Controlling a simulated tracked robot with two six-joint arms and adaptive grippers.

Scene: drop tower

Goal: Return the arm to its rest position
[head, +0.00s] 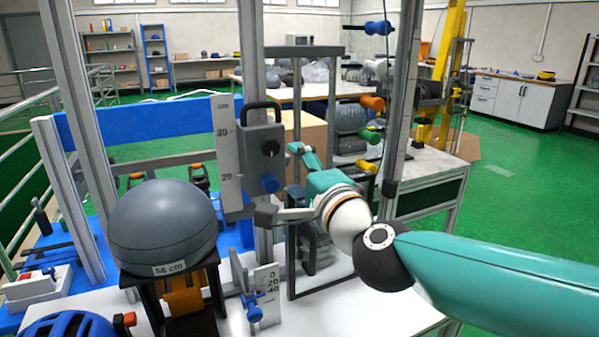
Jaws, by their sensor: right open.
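My right arm comes in from the right, with a teal forearm and a white and black wrist. Its gripper (279,181) is open, with one finger up and one down, and I see nothing between the fingers. It is in front of the drop tower, just right of the grey carriage box (262,150) with its black handle and blue knob (269,184). In the picture the lower fingertip overlaps the tower post under the box; I cannot tell whether they touch. My left gripper is not in view.
A grey headform (163,225) marked 56 cm sits on a black stand left of the gripper. A blue helmet (68,325) is at the lower left. A small scale plate (264,292) with a blue knob stands below the gripper. Coloured handles (371,103) line a post behind my wrist.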

